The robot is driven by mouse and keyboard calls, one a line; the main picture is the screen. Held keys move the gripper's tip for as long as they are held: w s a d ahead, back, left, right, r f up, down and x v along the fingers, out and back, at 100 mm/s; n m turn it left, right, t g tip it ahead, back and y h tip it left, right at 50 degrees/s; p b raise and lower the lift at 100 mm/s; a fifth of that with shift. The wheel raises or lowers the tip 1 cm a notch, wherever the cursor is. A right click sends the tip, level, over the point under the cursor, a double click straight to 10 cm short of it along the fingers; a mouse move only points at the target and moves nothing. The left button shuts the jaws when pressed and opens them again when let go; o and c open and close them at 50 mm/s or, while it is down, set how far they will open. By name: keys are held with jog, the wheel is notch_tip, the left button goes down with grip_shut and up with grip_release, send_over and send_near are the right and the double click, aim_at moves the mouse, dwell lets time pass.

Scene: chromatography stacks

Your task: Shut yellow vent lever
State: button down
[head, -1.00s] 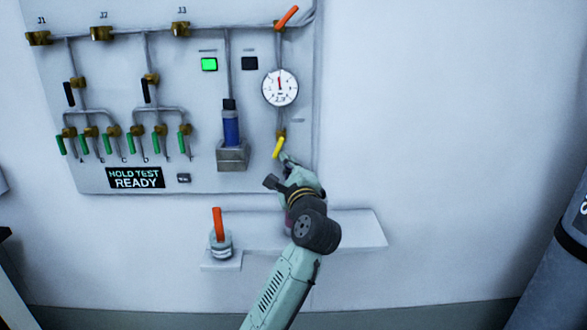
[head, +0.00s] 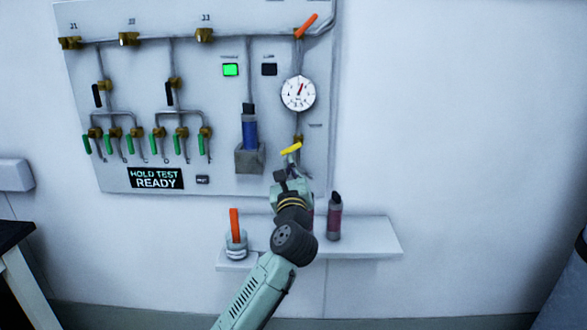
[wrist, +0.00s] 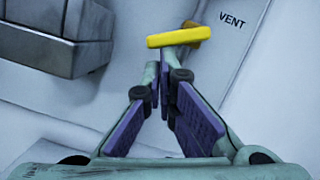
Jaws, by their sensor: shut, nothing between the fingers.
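The yellow vent lever (head: 290,149) sits on a brass valve below the round gauge on the wall panel. It lies close to crosswise, with its right end a little higher. In the wrist view the yellow lever (wrist: 178,37) crosses just beyond my fingertips, with the brass body behind its right end and a VENT label (wrist: 232,20) to the right. My gripper (head: 288,172) is just below the lever in the head view. In the wrist view my gripper (wrist: 163,78) is shut and empty, its tips close under the lever; I cannot tell whether they touch.
The gauge (head: 298,93) and an orange lever (head: 306,26) are above. A blue cylinder stands in a grey holder (head: 249,158) to the left. Below, a shelf (head: 370,238) carries a dark bottle (head: 334,218) and a jar with an orange stick (head: 235,230). The wall at right is clear.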

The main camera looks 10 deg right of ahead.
jog(key=shift+w+a+r+m+h, duration=0.1)
jog(key=shift+a+r+m+h, duration=0.15)
jog(key=shift+m, duration=0.45)
jog(key=shift+a+r+m+h, duration=0.1)
jog(key=shift+a+m+h, duration=0.2)
jog(key=shift+m, duration=0.4)
jog(key=shift+w+a+r+m+h, duration=0.15)
jog(key=shift+m+h, duration=0.2)
jog(key=shift+m, duration=0.35)
jog(key=shift+r+m, duration=0.1)
jog(key=shift+m, duration=0.5)
